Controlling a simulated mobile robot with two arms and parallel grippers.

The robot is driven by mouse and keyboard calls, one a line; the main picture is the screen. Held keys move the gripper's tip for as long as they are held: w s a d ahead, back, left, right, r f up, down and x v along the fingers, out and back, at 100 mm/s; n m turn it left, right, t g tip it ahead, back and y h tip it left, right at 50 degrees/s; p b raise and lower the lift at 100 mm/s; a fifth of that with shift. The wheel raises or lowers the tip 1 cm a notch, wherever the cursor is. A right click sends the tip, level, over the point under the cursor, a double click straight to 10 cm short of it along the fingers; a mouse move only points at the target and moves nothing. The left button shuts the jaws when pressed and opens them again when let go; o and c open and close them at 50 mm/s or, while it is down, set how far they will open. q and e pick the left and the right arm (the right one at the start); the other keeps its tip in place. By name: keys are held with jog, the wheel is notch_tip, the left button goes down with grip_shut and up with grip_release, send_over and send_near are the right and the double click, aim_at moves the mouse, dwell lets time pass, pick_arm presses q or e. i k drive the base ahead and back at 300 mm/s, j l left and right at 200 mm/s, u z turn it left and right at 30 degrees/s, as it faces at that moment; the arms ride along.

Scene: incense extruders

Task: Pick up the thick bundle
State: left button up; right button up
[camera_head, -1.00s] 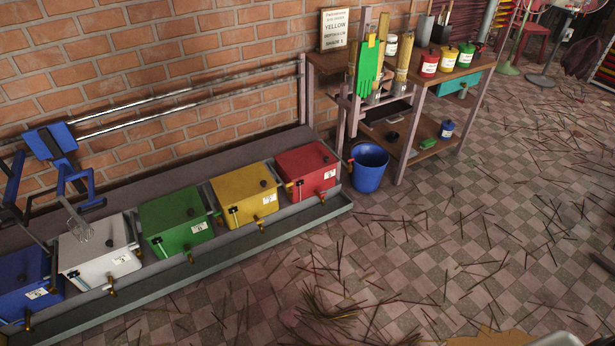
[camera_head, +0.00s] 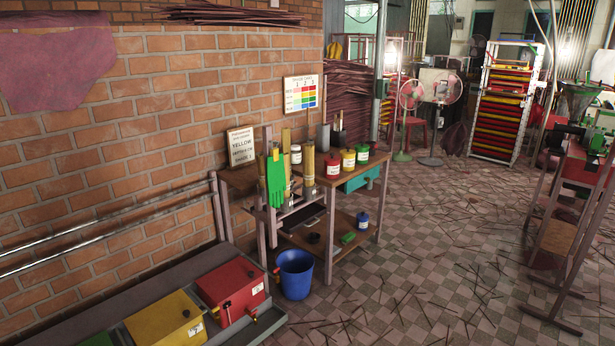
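Two tan, upright bundle-like pieces stand at the left end of the wooden workbench, next to a green glove (camera_head: 275,180). The right one (camera_head: 309,165) looks a little thicker than the left one (camera_head: 286,148), which is partly behind the glove. They are too small to tell for sure whether either is the thick bundle. A large pile of dark reddish sticks (camera_head: 350,100) stands behind the bench, and more long sticks (camera_head: 230,16) lie along the top of the brick wall. Neither of my grippers is in view.
The workbench (camera_head: 352,178) holds red, yellow and green pots. A blue bucket (camera_head: 295,275) stands before it. Red (camera_head: 231,283) and yellow (camera_head: 164,322) boxes are at lower left. A metal rack (camera_head: 562,215) is at right. Scattered sticks litter the open tiled floor (camera_head: 420,290).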

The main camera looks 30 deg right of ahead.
aim_at(309, 149)
jog(key=i+l+u, duration=0.1)
jog(key=l, duration=0.25)
jog(key=i+l, duration=0.2)
jog(key=l, duration=0.2)
jog(key=i+l+u, duration=0.15)
jog(key=l, duration=0.2)
jog(key=i+l, duration=0.1)
jog(key=l, duration=0.25)
jog(key=i+l+u, duration=0.15)
jog(key=l, duration=0.25)
jog(key=i+l, duration=0.1)
jog(key=l, duration=0.3)
jog(key=u, duration=0.05)
